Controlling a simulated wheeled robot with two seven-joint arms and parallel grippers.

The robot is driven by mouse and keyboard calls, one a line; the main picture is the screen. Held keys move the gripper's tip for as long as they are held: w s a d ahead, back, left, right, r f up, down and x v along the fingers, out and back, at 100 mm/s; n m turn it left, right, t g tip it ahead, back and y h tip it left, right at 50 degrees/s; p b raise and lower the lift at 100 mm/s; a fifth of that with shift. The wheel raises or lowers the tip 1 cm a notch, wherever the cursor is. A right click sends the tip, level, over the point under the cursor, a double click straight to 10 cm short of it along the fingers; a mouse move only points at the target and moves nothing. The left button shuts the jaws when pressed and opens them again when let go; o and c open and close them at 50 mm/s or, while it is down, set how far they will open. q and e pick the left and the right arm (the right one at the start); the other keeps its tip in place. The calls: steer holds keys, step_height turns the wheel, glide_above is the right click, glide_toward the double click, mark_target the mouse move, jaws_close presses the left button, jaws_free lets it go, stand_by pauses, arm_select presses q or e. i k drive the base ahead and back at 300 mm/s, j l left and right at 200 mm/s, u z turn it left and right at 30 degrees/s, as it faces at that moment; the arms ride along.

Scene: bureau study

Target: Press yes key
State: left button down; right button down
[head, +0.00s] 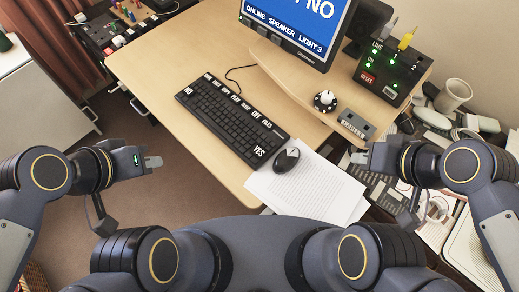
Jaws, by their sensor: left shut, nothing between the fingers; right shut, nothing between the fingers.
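A black keyboard (230,119) lies on the wooden desk, set at a slant. Its yes key (259,151) has a white YES label and is at the near right corner. A NO label (187,91) is at the far left corner. My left gripper (158,162) is shut and empty, left of the desk's edge and apart from the keyboard. My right gripper (355,158) is shut and empty, right of the yes key near the desk's right edge. Neither gripper touches the keyboard.
A black mouse (286,160) rests on printed paper (310,189) just right of the yes key. A monitor (304,28) with a blue screen stands on a raised shelf behind. A black box (391,70) with green lights and a mug (453,95) are at the right.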

mark_target(258, 151)
steer(key=j+z, duration=0.3)
steer(key=k+j+z, duration=0.15)
steer(key=j+z, duration=0.15)
steer(key=k+j+z, duration=0.15)
steer(key=j+z, duration=0.15)
